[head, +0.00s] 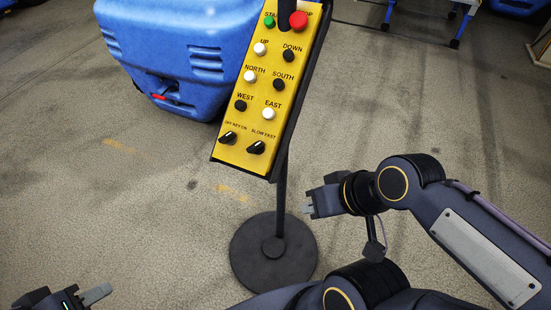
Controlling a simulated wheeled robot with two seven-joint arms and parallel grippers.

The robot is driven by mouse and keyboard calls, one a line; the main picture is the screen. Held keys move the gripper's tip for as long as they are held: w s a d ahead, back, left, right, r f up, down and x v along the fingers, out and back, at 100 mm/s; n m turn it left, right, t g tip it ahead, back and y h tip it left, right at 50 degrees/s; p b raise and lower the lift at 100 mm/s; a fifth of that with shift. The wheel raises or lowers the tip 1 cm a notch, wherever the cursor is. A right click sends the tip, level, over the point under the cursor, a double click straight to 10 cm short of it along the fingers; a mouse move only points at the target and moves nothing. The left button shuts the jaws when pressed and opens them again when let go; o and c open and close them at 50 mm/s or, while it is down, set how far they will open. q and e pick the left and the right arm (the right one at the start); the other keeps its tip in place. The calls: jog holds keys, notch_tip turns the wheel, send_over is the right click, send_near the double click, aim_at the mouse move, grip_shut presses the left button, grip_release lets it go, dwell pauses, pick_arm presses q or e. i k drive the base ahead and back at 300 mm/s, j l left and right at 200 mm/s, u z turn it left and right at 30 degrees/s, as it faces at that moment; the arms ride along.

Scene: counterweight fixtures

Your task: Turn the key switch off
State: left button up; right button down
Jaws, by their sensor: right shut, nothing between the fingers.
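The key switch (227,138) is a black knob at the lower left of a yellow control panel (235,160), under a small label reading OFF KEY ON. Its handle slants from lower left to upper right; the setting is too small to read surely. My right gripper (308,204) is shut and empty, below and right of the panel, apart from it. My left gripper (97,294) is at the bottom left edge, partly cut off, far below the panel. Its opening cannot be told.
A similar SLOW FAST knob (256,147) sits just right of the key switch. Several push buttons are above. The panel stands on a post with a round dark base (273,263). A blue machine (180,50) stands behind left. Floor around is mostly clear.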

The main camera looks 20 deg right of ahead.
aim_at(230, 138)
jog(key=l+z, duration=0.3)
jog(key=l, duration=1.3)
jog(key=i, duration=0.05)
